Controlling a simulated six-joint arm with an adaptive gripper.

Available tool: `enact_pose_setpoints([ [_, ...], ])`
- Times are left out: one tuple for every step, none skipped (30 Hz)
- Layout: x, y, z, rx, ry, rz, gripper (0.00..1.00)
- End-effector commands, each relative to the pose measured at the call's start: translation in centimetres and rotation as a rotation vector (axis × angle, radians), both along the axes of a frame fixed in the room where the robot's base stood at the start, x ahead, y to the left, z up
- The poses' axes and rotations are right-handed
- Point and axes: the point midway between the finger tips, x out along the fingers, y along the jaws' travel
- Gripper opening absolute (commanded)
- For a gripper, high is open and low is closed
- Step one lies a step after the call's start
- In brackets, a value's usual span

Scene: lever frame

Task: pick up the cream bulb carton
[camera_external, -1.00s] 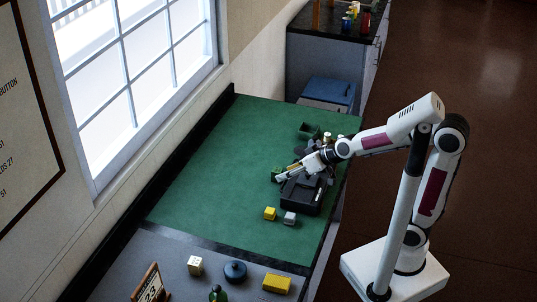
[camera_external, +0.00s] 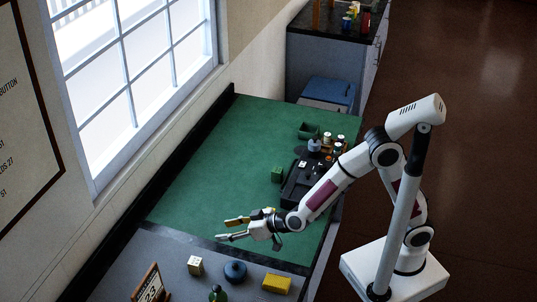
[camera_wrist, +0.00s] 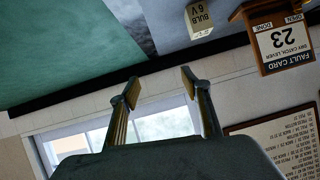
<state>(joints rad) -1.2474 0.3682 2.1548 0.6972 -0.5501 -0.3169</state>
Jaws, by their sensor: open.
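The cream bulb carton (camera_external: 195,266) stands on the grey bench top in front of the green mat in the external view. In the wrist view the carton (camera_wrist: 199,20), marked "BULB 6 V", is at the top, right of centre, and appears upside down. My gripper (camera_external: 224,229) is open and empty, over the front edge of the green mat, above and to the right of the carton in the picture. In the wrist view the two fingers of my gripper (camera_wrist: 160,82) are spread, with nothing between them.
A wooden card stand (camera_external: 149,284) is left of the carton; a dark blue round pot (camera_external: 235,271) and a yellow box (camera_external: 277,283) are to the right. A dark tray (camera_external: 299,186) and a green block (camera_external: 277,174) lie farther back. The left of the green mat (camera_external: 200,180) is clear.

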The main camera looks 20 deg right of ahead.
Motion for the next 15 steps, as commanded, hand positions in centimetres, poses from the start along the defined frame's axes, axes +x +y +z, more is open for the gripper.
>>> enact_pose_setpoints([
  [-1.3,1.1,-0.9,-0.004,-0.015,0.013,0.47],
  [-1.9,1.7,-1.3,-0.004,-0.025,0.017,0.47],
  [-2.7,2.3,-1.9,-0.003,-0.037,0.022,0.47],
  [-3.3,2.8,-2.3,-0.004,-0.047,0.026,0.47],
  [-3.8,3.2,-2.6,-0.003,-0.059,0.030,0.47],
  [-4.6,3.7,-3.1,-0.005,-0.071,0.034,0.47],
  [-5.1,4.1,-3.4,-0.004,-0.081,0.036,0.47],
  [-5.6,4.4,-3.7,-0.004,-0.090,0.040,0.47],
  [-6.2,4.7,-4.1,-0.003,-0.101,0.042,0.47],
  [-6.6,4.9,-4.3,-0.003,-0.108,0.044,0.47],
  [-6.9,5.1,-4.5,-0.004,-0.114,0.045,0.47],
  [-7.3,5.3,-4.7,-0.003,-0.122,0.047,0.47],
  [-7.5,5.4,-4.8,-0.003,-0.127,0.047,0.47],
  [-7.7,5.5,-5.0,-0.004,-0.130,0.049,0.47],
  [-7.9,5.6,-5.1,-0.004,-0.133,0.048,0.47],
])
